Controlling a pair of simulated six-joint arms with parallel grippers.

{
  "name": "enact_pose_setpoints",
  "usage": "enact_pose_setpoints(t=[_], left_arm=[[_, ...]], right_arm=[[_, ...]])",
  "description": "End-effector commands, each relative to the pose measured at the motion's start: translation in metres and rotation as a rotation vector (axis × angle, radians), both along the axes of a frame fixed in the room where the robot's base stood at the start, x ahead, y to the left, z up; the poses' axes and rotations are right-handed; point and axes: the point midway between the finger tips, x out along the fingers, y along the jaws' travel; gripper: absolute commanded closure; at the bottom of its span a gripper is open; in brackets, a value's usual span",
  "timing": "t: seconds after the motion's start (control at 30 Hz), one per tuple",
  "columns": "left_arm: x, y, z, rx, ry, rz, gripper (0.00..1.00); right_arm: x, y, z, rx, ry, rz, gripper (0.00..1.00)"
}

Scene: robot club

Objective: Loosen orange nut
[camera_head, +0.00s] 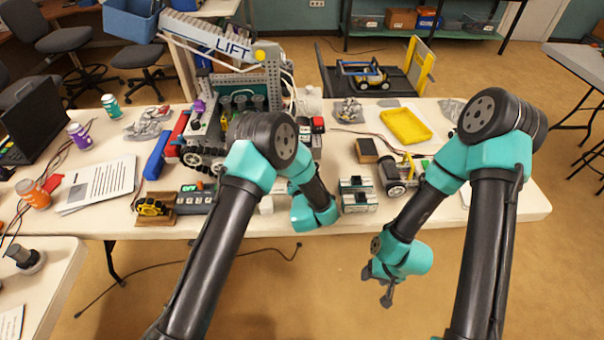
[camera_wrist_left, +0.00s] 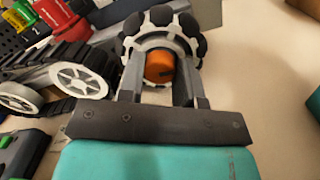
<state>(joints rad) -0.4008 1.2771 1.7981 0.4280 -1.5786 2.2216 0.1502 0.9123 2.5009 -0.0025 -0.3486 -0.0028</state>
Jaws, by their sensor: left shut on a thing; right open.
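The orange nut (camera_wrist_left: 160,68) shows in the left wrist view, at the hub of a wheel (camera_wrist_left: 195,48) with a pale rim and black rollers. My left gripper (camera_wrist_left: 157,78) is shut on the nut, one finger on each side of it. In the head view the nut and the left fingertips are hidden by my left arm and gripper body. My right gripper (camera_head: 378,287) is open and empty, pointing down in front of the table's front edge, well away from the wheel.
A tracked robot with a LIFT arm (camera_head: 213,37) stands on the table behind my left arm. A yellow tray (camera_head: 405,126), a small wooden block (camera_head: 367,150) and a control box (camera_head: 196,198) lie around. Papers (camera_head: 98,186) and cans are at the left.

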Motion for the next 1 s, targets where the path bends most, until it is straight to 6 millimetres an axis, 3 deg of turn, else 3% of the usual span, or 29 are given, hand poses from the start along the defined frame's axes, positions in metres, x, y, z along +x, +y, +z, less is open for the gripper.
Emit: enact_pose_setpoints(t=[0.67, 0.7, 0.93, 1.0], left_arm=[[0.0, -0.0001, 0.0003, -0.086, -0.005, 0.0, 0.91], [0.0, -0.0002, 0.0003, -0.086, -0.005, 0.0, 0.65], [0.0, 0.0, 0.0002, -0.086, -0.004, 0.0, 0.43], [0.0, 0.0, 0.0002, -0.086, -0.004, 0.0, 0.42]], right_arm=[[0.0, 0.0, 0.0, 0.0, 0.0, 0.0, 0.43], [0.0, 0.0, 0.0, 0.0, 0.0, 0.0, 0.43], [0.0, 0.0, 0.0, 0.0, 0.0, 0.0, 0.43], [0.0, 0.0, 0.0, 0.0, 0.0, 0.0, 0.43]])
